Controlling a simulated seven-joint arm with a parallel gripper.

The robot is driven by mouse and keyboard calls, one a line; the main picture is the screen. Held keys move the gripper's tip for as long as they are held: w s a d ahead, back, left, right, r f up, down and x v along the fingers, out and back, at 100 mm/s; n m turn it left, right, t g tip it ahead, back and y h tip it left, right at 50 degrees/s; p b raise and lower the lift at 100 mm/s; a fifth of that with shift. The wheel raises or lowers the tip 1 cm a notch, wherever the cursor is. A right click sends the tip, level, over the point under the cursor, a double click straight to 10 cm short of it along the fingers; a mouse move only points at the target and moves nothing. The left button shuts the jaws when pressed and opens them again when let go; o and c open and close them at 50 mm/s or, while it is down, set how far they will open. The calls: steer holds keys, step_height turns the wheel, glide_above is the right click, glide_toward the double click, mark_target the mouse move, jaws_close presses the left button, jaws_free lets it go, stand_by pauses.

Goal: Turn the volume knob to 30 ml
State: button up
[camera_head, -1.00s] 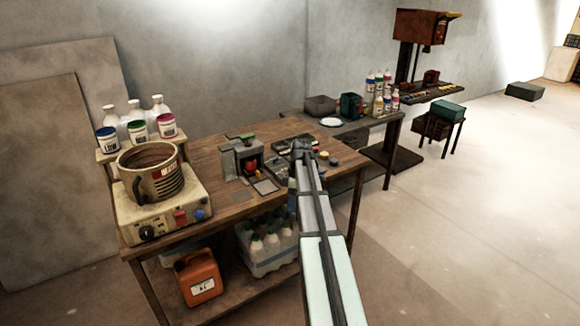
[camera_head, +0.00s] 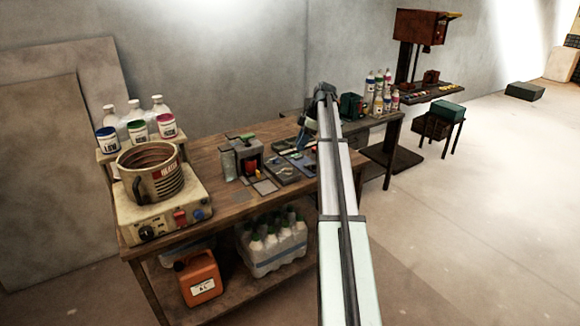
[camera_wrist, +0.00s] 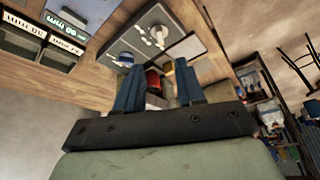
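I cannot tell which control is the volume knob; no 30 ml mark is readable. The heater base (camera_head: 150,206) at the left of the workbench has a black dial (camera_head: 147,233) and a blue knob (camera_head: 198,215). A small grey device with a red part (camera_head: 249,158) stands mid-bench. My gripper (camera_head: 307,128) is over the bench's right end, partly hidden by my arm. In the wrist view its two blue fingers (camera_wrist: 157,66) are apart. Round blue (camera_wrist: 124,59), red (camera_wrist: 153,83) and yellow (camera_wrist: 167,65) pieces show around and between them; no grip is visible.
A ribbed pot (camera_head: 150,172) sits on the heater base. Flat grey trays (camera_head: 285,172) lie right of the device. Bottles (camera_head: 378,95) stand on the further table. An orange canister (camera_head: 199,277) and packed bottles (camera_head: 270,245) are on the lower shelf. Open floor lies right.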

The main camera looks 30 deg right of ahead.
mark_target(288, 169)
steer(key=x, duration=1.1)
steer(key=shift+f, duration=0.25)
steer(key=shift+c, duration=0.2)
jaws_close()
